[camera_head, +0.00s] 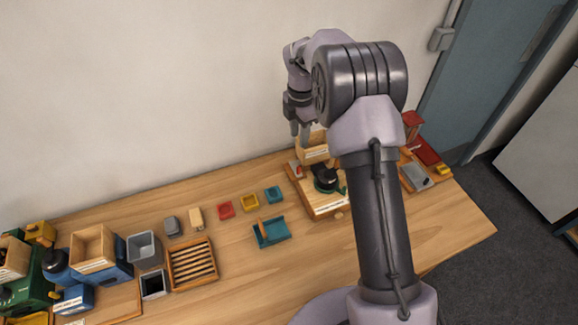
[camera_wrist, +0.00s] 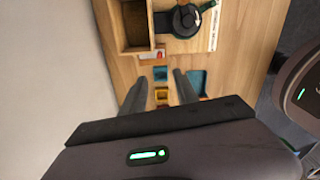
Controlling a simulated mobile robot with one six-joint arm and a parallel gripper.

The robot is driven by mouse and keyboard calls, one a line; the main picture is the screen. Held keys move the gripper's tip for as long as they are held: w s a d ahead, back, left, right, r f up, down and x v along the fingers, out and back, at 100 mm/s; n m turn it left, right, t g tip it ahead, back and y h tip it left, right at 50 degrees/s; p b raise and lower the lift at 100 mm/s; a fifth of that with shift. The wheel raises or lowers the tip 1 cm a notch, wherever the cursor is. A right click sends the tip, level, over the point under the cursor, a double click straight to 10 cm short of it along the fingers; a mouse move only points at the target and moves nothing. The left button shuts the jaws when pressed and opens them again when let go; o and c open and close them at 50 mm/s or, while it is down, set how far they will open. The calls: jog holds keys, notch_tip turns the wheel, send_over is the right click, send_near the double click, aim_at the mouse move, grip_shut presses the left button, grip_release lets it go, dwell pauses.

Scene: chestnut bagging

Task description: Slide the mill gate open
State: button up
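A mill with a wooden hopper box (camera_head: 313,154) and a black round body (camera_head: 326,180) stands on a wooden base, partly behind my arm. In the wrist view its open hopper (camera_wrist: 128,48) and black body (camera_wrist: 184,20) with a green-tipped handle show at the top. A small red and white part (camera_wrist: 158,55) sits beside the hopper; I cannot tell whether it is the gate. My gripper (camera_head: 301,131) points down above the mill, near the hopper in the head view. In the wrist view my gripper's fingers (camera_wrist: 160,88) are apart with nothing between them.
Red (camera_head: 226,210), yellow (camera_head: 250,203) and teal (camera_head: 273,195) small blocks lie left of the mill. A teal tray (camera_head: 271,233) and a slatted wooden rack (camera_head: 192,264) stand nearer. A blue machine (camera_head: 118,262) is far left. A red item (camera_head: 427,152) stands right. The wall is close behind.

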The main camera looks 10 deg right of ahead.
aim_at(299, 167)
notch_tip(299, 167, down, 15)
jog(key=shift+w+d+b, duration=0.1)
jog(key=shift+b, duration=0.5)
grip_shut()
dwell(0.9)
